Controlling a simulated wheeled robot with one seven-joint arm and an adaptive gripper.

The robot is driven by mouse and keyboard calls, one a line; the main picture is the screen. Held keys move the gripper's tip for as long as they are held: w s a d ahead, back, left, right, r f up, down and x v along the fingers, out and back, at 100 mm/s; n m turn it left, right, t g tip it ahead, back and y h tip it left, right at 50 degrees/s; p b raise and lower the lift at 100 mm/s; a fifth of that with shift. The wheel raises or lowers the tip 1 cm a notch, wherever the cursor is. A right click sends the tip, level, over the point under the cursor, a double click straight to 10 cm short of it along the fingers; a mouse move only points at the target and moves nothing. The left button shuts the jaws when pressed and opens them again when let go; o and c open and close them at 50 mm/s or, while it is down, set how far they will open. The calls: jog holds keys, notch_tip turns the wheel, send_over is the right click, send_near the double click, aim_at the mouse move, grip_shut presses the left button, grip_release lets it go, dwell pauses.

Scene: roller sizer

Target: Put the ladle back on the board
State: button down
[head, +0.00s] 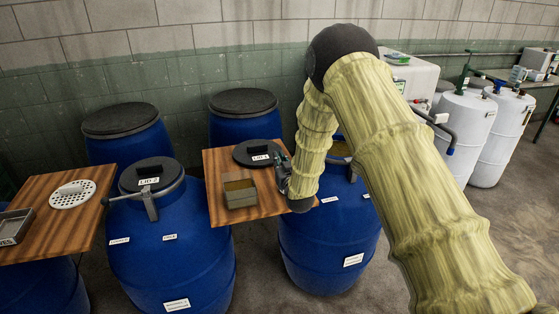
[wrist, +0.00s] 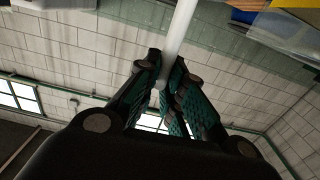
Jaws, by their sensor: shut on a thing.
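My gripper (head: 284,174) is at the right edge of the middle wooden board (head: 217,178), partly hidden by my arm in the head view. In the wrist view my gripper (wrist: 170,92) is shut on a pale, thin rod, seemingly the handle of the ladle (wrist: 183,28). The rod runs up out of the picture, and the ladle's bowl is not seen. I cannot make out the ladle in the head view. Another wooden board (head: 78,236) lies at the left. I cannot tell which board is the ladle's.
A khaki open box (head: 240,193) and a black lid (head: 258,152) are on the middle board. A white perforated disc (head: 73,194) and a grey tray (head: 12,228) are on the left board. A blue drum (head: 172,248) with a clamped lid stands between the boards. White tanks (head: 465,130) stand right.

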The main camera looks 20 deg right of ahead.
jog(key=shift+f, duration=0.15)
jog(key=c, duration=1.5)
grip_release()
jog(key=shift+c, duration=0.2)
